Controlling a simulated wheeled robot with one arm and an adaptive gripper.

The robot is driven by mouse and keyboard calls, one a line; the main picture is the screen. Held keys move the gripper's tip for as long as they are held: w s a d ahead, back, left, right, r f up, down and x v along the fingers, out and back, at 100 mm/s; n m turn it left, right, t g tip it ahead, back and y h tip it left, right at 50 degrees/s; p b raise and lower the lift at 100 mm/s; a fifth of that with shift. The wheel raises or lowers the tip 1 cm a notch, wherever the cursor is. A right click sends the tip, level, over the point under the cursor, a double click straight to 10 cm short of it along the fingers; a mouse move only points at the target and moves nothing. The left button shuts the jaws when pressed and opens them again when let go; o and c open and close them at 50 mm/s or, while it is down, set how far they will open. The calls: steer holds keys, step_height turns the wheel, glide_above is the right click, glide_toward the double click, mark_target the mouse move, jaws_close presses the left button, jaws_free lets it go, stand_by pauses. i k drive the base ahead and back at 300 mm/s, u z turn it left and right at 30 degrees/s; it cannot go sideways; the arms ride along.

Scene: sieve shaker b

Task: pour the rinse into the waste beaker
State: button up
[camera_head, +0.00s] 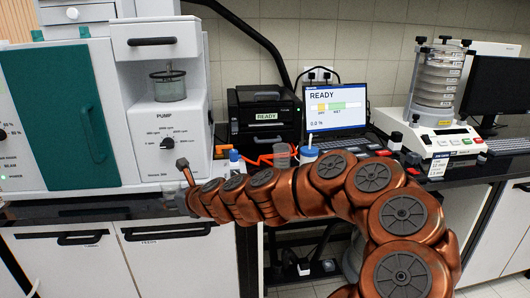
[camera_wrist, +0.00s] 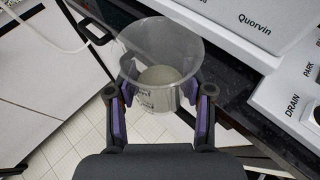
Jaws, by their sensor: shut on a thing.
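My gripper (camera_wrist: 160,98) is shut on a clear beaker (camera_wrist: 162,45) in the wrist view. Its purple pads press on both sides of the beaker. Grey-beige contents and dark print show low in the beaker.
A glass vessel (camera_head: 168,85) sits in the pump unit. A blue-capped bottle (camera_head: 234,158), a laptop (camera_head: 337,108) and a sieve shaker (camera_head: 437,95) stand along the counter. The wrist view shows a white panel marked DRAIN (camera_wrist: 292,104) at right and floor tiles (camera_wrist: 75,140) at lower left.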

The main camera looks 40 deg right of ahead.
mark_target(282, 158)
steer(key=u, duration=1.25)
steer(key=k, duration=0.95)
steer(key=z, duration=0.9)
steer(key=i, duration=1)
